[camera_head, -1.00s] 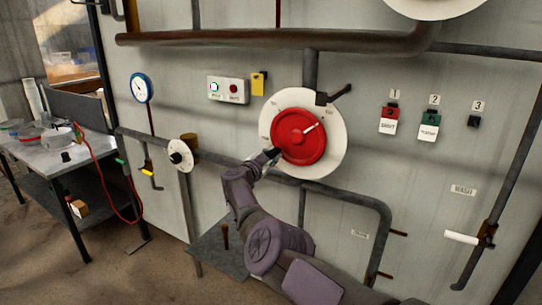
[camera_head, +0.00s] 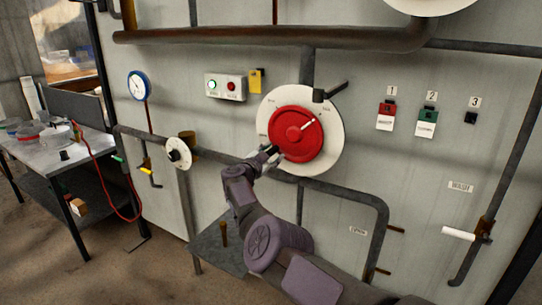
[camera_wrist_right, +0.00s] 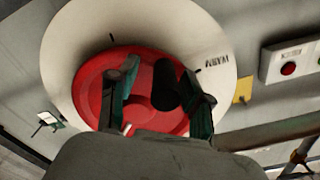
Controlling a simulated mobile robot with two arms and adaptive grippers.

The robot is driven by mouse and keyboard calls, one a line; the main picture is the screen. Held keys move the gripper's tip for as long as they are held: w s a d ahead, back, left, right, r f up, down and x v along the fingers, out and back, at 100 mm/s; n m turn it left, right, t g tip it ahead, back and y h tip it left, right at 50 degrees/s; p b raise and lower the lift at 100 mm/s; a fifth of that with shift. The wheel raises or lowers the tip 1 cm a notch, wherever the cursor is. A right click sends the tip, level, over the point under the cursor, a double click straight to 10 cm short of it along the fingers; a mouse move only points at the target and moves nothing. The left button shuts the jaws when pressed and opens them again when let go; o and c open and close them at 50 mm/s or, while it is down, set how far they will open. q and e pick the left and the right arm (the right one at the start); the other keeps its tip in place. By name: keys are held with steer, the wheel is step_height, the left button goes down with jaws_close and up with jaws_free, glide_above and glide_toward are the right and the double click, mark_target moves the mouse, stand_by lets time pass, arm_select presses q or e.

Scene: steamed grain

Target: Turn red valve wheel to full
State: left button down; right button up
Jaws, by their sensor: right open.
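The red valve wheel (camera_head: 297,135) sits on a round white dial plate (camera_head: 331,135) on the grey panel. A pale pointer mark on the wheel points up and right, toward a dial label too small to read in the head view. My right gripper (camera_head: 271,154) is at the wheel's lower left edge. In the right wrist view my right gripper (camera_wrist_right: 158,95) is open, its two fingers in front of the red wheel (camera_wrist_right: 90,85) with a dark knob (camera_wrist_right: 164,85) between them. Whether the fingers touch the knob cannot be told. My left gripper is not in view.
A rusty pipe (camera_head: 270,36) runs above the dial, and a grey pipe (camera_head: 345,192) runs below it. A small white dial (camera_head: 178,153) and a blue gauge (camera_head: 139,85) are to the left.

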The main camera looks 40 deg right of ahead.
steer(key=shift+w+a, duration=0.1)
steer(key=shift+a, duration=0.7)
steer(key=s+v, duration=0.1)
steer(key=v, duration=0.9)
